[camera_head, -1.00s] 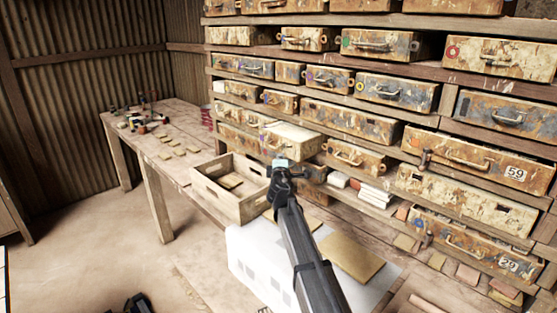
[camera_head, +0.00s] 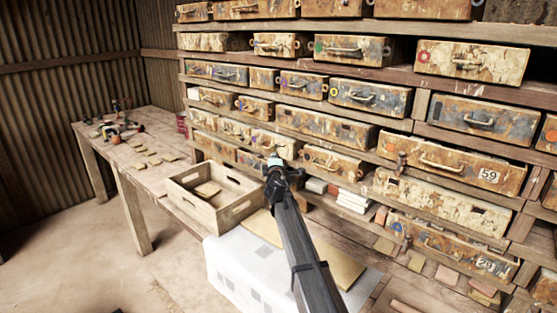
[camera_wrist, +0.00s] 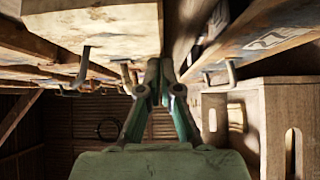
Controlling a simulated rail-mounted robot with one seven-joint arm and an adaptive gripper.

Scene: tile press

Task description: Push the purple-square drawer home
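The drawer (camera_head: 276,143) at my fingertips has a worn, pale, stained front in the lower left of the drawer rack. A small purple mark appears to sit at its left edge, but it is too small to read surely. Its front now sits about in line with its neighbours. My gripper (camera_head: 275,163) is just in front of its lower edge and covers part of it; contact cannot be told. In the wrist view my gripper's fingers (camera_wrist: 160,64) meet at the tips, with nothing seen between them. A pale drawer (camera_wrist: 95,28) is at the upper left there.
An open wooden crate (camera_head: 212,212) stands at the left below the drawers. White tiles (camera_head: 355,201) lie right of my gripper. A side table (camera_head: 143,160) at the left holds tiles and small items.

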